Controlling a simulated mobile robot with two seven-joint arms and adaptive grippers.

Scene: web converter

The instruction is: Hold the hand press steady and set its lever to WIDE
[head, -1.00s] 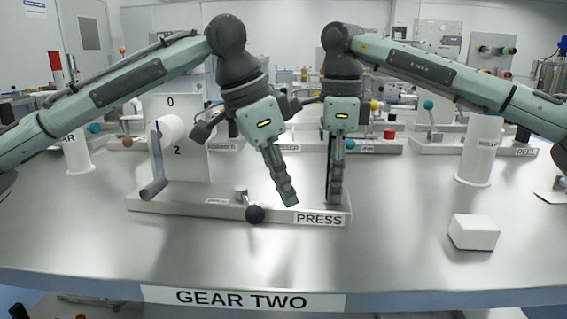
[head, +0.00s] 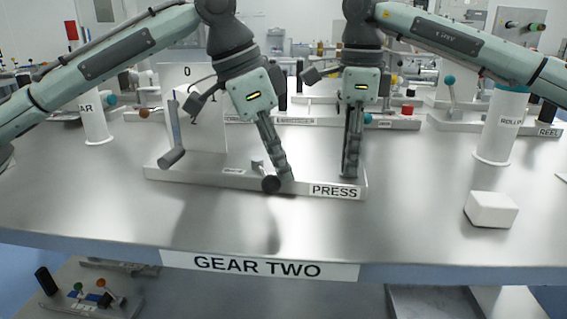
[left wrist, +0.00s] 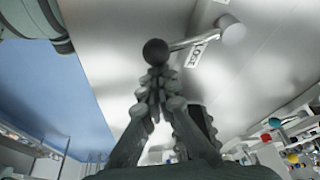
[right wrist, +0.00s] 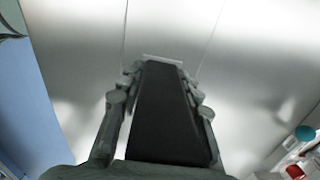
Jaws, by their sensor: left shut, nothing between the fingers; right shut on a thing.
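The hand press (head: 205,178) stands on the table, a long pale base with a white upright panel (head: 180,85), a grey-handled crank and a PRESS label. Its small lever ends in a black ball knob (head: 270,184), low on the front of the base; the knob also shows in the left wrist view (left wrist: 156,51). My left gripper (head: 287,176) is shut and empty, its fingertips right beside the knob; contact is unclear. My right gripper (head: 349,174) is shut on a dark upright block (right wrist: 165,110) at the right end of the press base.
A white block (head: 491,209) lies at the right on the table. A white roller post (head: 500,125) stands behind it. More labelled machines line the back. The table front, above the GEAR TWO label (head: 258,266), is clear.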

